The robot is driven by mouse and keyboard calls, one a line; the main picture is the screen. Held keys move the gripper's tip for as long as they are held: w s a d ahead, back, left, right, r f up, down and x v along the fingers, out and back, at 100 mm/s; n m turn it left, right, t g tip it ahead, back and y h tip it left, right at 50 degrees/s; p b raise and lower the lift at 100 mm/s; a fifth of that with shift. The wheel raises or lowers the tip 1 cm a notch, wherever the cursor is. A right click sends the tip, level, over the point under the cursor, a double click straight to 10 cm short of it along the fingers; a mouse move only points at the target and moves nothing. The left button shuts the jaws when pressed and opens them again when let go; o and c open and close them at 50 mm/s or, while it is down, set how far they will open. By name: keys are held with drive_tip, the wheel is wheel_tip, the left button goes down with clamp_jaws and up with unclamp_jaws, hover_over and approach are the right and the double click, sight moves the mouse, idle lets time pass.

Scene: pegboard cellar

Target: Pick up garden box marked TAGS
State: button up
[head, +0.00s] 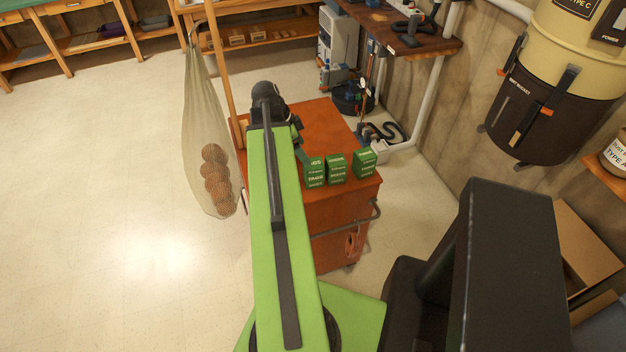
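Three small green boxes stand in a row near the front edge of an orange cart top (326,124). The left box (315,174) has white lettering that looks like TAGS. The middle box (336,169) and the right box (364,163) have similar white lettering, too small to read surely. My green arm reaches over the cart's left part. My gripper (300,148) is at its far end, mostly hidden by the arm, just left of and behind the left box. I cannot tell whether its fingers are open or touch that box.
A net bag of brown balls (216,180) hangs left of the cart beside a wooden post. A dark shelf (400,28) with tools is behind right. A large cream and black canister (550,90) is on the right wall. Floor at left is clear.

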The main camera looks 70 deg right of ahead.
sight(317, 170)
drive_tip(key=b+x, duration=1)
drive_tip(key=x, duration=0.3)
drive_tip(key=shift+s+f+b, duration=0.1)
drive_tip(key=shift+f+b, duration=0.05)
drive_tip(key=shift+b, duration=0.15)
drive_tip(key=shift+a, duration=0.1)
drive_tip(key=c, duration=1.6)
drive_tip(key=shift+r, duration=0.25)
wheel_tip(317, 170, up, 18)
drive_tip(key=p, duration=1.8)
